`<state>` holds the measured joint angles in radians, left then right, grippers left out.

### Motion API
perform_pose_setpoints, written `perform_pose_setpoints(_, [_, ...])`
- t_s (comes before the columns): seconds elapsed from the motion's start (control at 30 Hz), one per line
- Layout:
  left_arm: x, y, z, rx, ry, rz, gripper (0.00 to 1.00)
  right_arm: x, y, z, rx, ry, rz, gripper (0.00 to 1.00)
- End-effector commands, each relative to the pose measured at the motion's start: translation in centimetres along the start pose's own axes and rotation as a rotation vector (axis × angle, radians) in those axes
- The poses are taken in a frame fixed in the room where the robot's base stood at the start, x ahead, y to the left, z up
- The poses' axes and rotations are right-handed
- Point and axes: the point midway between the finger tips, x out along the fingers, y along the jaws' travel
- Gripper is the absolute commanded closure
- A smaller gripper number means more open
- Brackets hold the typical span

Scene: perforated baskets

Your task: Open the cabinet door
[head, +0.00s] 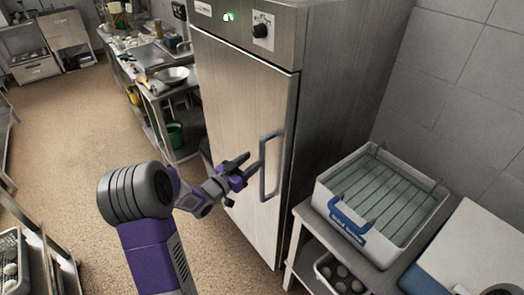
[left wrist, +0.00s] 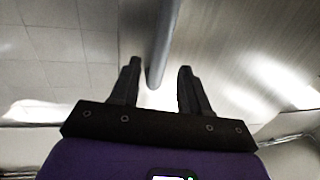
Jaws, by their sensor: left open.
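The tall steel cabinet has a closed door (head: 240,110) with a vertical bar handle (head: 272,165) on its right side. My left gripper (head: 243,165) is just left of the handle in the head view, at about its mid height. In the left wrist view, the gripper (left wrist: 156,85) is open with two dark fingers apart. The grey handle bar (left wrist: 161,40) shows in the gap between the fingers, closer to the left one. I cannot tell how deep the bar sits between them. My right gripper is not in view.
A counter to the right holds a white and blue basin (head: 375,205) with a wire rack. A tray of round items (head: 340,275) sits below it. Sinks and shelves (head: 165,75) stand behind the cabinet at left. The brown floor (head: 65,120) left of the cabinet is clear.

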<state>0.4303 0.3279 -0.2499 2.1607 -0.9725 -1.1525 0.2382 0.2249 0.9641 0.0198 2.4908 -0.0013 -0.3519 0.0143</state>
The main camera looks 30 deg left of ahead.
Motion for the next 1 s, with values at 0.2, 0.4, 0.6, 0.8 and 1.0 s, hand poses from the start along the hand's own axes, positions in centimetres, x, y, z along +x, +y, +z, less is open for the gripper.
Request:
perform_pose_setpoints(0.2, [3.7,0.2,0.1,-0.001,-0.001,0.002,0.54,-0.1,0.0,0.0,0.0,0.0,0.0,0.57])
perform_pose_setpoints(0.4, [5.7,0.1,0.1,-0.001,-0.002,0.0,0.54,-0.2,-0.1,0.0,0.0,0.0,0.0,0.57])
perform_pose_setpoints(0.6, [6.0,0.1,0.2,-0.002,-0.004,0.0,0.54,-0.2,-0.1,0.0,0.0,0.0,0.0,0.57])
perform_pose_setpoints(0.8, [6.0,0.1,0.2,-0.002,-0.004,-0.001,0.66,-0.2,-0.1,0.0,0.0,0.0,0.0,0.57])
perform_pose_setpoints(1.0, [6.0,0.1,0.2,-0.002,-0.004,-0.001,0.97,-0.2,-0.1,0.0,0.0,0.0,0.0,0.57])
